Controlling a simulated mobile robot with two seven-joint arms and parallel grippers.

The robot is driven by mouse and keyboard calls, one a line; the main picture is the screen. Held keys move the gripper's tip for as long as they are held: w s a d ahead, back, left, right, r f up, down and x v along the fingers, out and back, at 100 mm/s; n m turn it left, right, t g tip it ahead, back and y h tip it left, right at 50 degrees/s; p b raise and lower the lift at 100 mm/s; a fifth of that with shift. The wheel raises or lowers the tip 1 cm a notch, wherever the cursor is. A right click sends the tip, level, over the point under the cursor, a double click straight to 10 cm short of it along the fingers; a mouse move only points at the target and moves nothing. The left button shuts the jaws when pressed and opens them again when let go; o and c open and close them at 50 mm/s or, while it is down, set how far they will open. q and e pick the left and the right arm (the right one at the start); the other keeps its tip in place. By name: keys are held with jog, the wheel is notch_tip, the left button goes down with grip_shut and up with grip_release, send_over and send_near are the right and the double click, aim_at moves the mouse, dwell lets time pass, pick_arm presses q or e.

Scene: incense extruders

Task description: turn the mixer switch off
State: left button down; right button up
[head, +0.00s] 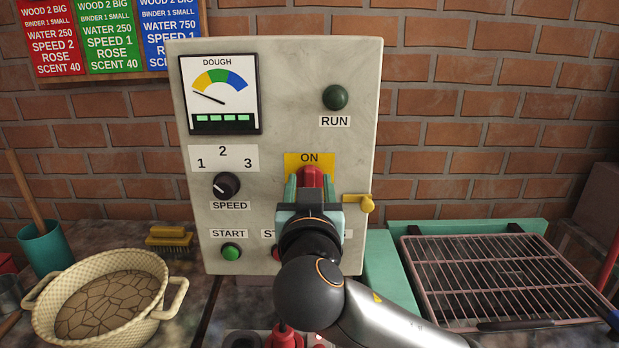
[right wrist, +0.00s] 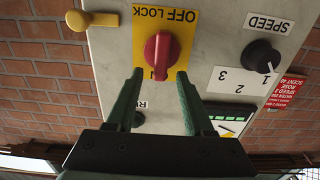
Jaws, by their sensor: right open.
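The red mixer switch (head: 311,176) sits on a yellow plate (head: 325,161) marked ON at its top, on the pale control panel (head: 355,110). My right gripper (head: 311,186) is in front of it, its fingers on either side of the knob and hiding its lower part. In the right wrist view, which is upside down, the red knob (right wrist: 160,52) lies in line with the gap between the open fingers (right wrist: 158,76), and OFF LOCK shows on the plate. The knob stands upright, its end toward ON. I cannot tell whether the fingers touch it. My left gripper is not in view.
A yellow lever (head: 366,203) sticks out at the panel's right edge, close to my gripper. The green START button (head: 231,252) and SPEED knob (head: 227,185) are left. The RUN lamp (head: 335,97) looks dark. A basket (head: 60,315) and a wire rack (head: 490,275) flank the panel.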

jog(key=shift+w, duration=0.75)
grip_shut()
